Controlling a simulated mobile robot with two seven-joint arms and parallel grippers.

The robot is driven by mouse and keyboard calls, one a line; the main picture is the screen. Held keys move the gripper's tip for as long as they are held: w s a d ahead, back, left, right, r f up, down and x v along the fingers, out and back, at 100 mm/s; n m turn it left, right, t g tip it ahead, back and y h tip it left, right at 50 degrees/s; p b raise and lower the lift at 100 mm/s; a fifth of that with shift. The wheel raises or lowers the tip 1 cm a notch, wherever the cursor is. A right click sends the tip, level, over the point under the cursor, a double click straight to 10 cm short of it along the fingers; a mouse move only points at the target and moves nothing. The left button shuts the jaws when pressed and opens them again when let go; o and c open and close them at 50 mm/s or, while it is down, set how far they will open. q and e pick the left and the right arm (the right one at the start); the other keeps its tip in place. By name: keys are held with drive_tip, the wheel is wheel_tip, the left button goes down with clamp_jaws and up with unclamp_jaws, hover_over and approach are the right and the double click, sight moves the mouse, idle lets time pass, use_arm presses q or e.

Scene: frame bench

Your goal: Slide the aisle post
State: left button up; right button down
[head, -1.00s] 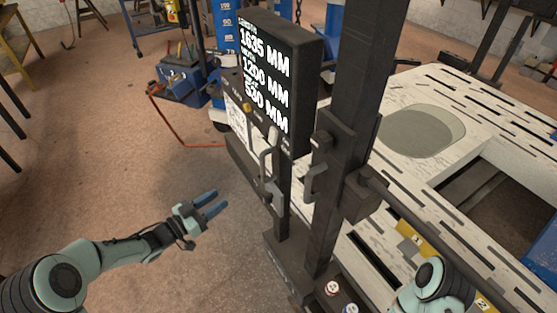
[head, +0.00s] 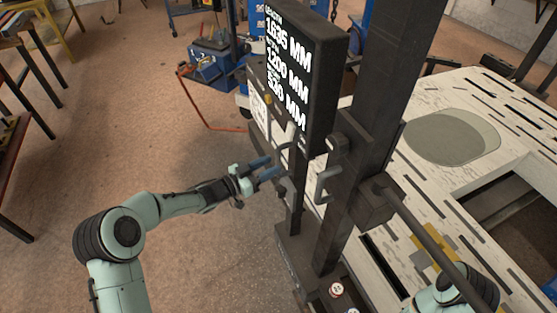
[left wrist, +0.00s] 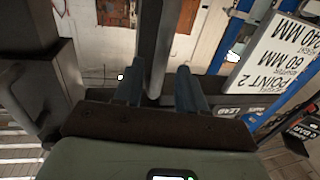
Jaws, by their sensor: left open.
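A tall dark post (head: 378,90) stands at the bench's near edge, with a grey handle (head: 322,186) on its side. A second grey handle (head: 298,140) shows beside the display, partly hidden near my fingers. My left gripper (head: 266,168) is open, its blue fingers at this second handle. In the left wrist view a grey bar (left wrist: 155,45) runs between the two spread fingers (left wrist: 160,90); I cannot tell whether they touch it. My right arm shows at the lower right, but its gripper is out of view.
A black display (head: 322,70) with white figures hangs above my left fingers. The white slotted bench (head: 460,95) fills the right side. A blue cart (head: 212,62) with a red hose stands behind. The floor at the left is mostly free.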

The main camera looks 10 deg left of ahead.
sight(278, 161)
use_arm(q)
drive_tip(key=shift+x, duration=2.05)
clamp_jaws()
